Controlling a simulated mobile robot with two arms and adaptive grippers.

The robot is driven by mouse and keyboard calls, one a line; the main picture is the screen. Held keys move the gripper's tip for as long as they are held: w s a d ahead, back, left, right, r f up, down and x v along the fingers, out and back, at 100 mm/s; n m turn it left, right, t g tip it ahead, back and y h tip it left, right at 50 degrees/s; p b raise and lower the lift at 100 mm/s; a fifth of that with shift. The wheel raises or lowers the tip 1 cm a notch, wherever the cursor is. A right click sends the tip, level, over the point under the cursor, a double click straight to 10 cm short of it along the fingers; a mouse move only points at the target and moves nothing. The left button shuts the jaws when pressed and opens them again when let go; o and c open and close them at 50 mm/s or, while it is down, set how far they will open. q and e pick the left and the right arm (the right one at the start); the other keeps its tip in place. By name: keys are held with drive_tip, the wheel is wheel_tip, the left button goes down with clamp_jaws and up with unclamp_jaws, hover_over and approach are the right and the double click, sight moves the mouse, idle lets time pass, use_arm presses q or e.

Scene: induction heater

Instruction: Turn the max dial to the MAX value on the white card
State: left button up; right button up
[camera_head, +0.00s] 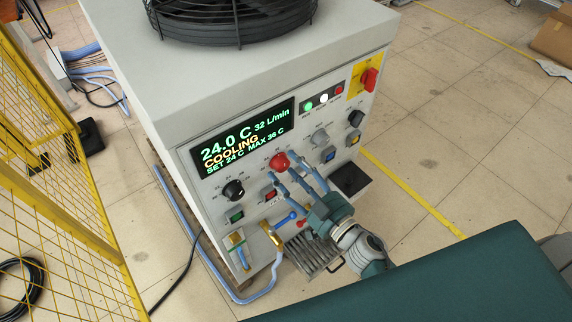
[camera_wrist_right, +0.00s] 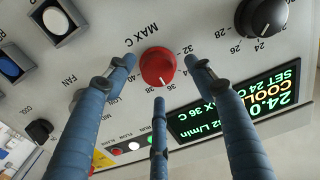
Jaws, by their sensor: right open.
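The max dial is a red round knob (camera_head: 279,162) on the front panel of the grey machine, below the display. In the right wrist view the dial (camera_wrist_right: 157,66) sits under the "MAX C" label, and its pale mark points near 36. The display (camera_head: 240,140) reads 24.0 C, COOLING, SET 24 C, MAX 36 C. My right gripper (camera_head: 285,172) is open, its three blue fingers spread around the dial; in the wrist view the fingertips (camera_wrist_right: 160,76) show gaps to the knob. I cannot make out a white card. My left gripper is out of view.
A black dial (camera_head: 233,190) is left of the red one, and a grey dial (camera_head: 320,137) is right. Lit buttons, including a red one (camera_head: 270,195), sit below. A blue-handled valve (camera_head: 285,220) and hose are near my right arm. A yellow mesh fence (camera_head: 75,215) stands left.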

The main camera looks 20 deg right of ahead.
drive_tip(key=shift+x, duration=0.75)
drive_tip(key=c, duration=1.1)
